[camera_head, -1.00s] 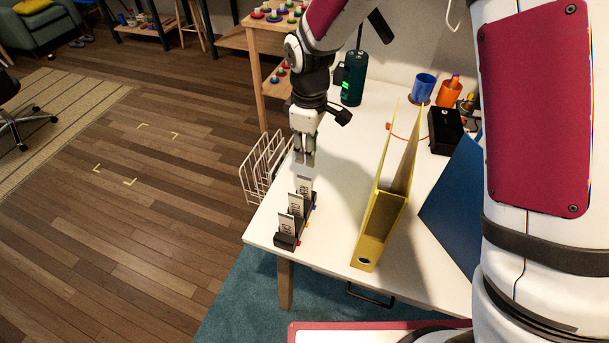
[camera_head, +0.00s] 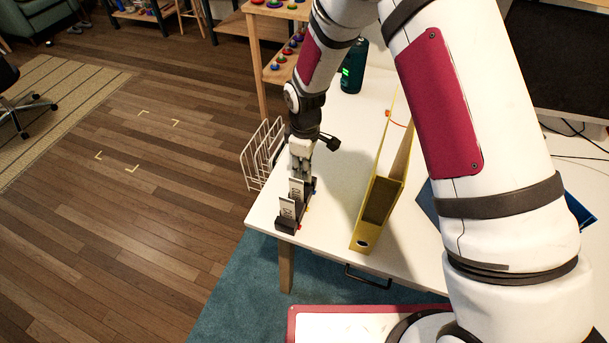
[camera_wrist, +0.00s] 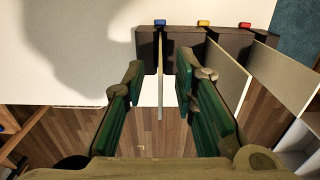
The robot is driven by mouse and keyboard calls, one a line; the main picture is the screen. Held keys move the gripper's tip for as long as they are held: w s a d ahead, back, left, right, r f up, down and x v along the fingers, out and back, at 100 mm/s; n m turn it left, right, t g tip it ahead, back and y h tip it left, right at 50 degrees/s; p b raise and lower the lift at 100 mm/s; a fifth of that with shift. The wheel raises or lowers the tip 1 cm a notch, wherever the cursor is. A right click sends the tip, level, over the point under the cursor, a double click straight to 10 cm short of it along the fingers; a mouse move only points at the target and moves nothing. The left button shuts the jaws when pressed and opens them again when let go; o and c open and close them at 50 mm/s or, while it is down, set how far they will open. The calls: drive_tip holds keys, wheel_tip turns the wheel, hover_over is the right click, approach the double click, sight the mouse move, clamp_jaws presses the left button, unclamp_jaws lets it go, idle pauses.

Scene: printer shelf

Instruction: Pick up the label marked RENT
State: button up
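A dark holder (camera_head: 287,227) stands at the table's front left corner with upright pale labels in its slots. The near label (camera_head: 288,210) and the middle label (camera_head: 297,188) show dark print, too small to read. My gripper (camera_head: 301,170) is down over the rear slot. In the wrist view, my gripper (camera_wrist: 158,78) is open, with a finger on each side of the rear label (camera_wrist: 160,95), seen edge-on with gaps both sides. Two more labels (camera_wrist: 228,75) (camera_wrist: 285,78) stand to its right. I cannot tell which label reads RENT.
Blue, yellow and red tabs mark the holder's slots in the wrist view. A white wire rack (camera_head: 262,155) stands left of my gripper. A yellow file box (camera_head: 378,200) stands right of the holder, with bare white table (camera_head: 335,205) between.

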drive_tip(key=shift+f, duration=1.45)
clamp_jaws()
